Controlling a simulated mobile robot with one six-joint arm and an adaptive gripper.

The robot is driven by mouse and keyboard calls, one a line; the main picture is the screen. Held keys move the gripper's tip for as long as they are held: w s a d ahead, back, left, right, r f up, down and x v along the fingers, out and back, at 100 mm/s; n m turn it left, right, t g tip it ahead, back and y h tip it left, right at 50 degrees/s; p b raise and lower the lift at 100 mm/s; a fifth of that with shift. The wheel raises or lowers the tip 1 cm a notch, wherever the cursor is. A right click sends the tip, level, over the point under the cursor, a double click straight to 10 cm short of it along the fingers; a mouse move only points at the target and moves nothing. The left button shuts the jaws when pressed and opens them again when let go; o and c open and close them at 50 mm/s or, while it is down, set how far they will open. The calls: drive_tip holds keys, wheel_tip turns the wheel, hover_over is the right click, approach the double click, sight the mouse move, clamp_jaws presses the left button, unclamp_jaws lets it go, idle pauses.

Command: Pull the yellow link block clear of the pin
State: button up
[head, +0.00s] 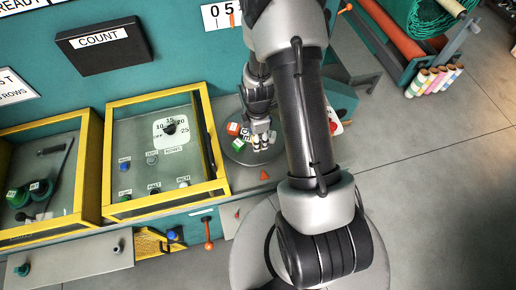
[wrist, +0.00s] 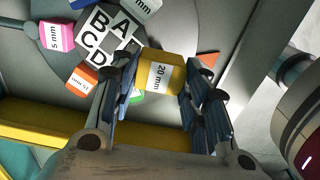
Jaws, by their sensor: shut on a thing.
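The yellow link block (wrist: 158,73), labelled "20 mm", sits between the fingers of my gripper (wrist: 158,92) in the wrist view, and the gripper is shut on it. The block is over the round grey plate, close to the lettered black-and-white block. In the head view my gripper (head: 262,138) is low over the round plate (head: 243,156), and the yellow block is hard to make out there. I cannot make out the pin, so I cannot tell whether the block is on it.
Around the block are the lettered block (wrist: 103,38), a pink "5 mm" block (wrist: 56,37), an orange block (wrist: 82,79) and part of a green block (wrist: 136,97). A yellow-framed case (head: 165,148) stands just left of the plate.

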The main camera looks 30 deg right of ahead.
drive_tip(key=shift+r+p, duration=1.2)
drive_tip(key=shift+r, duration=0.8)
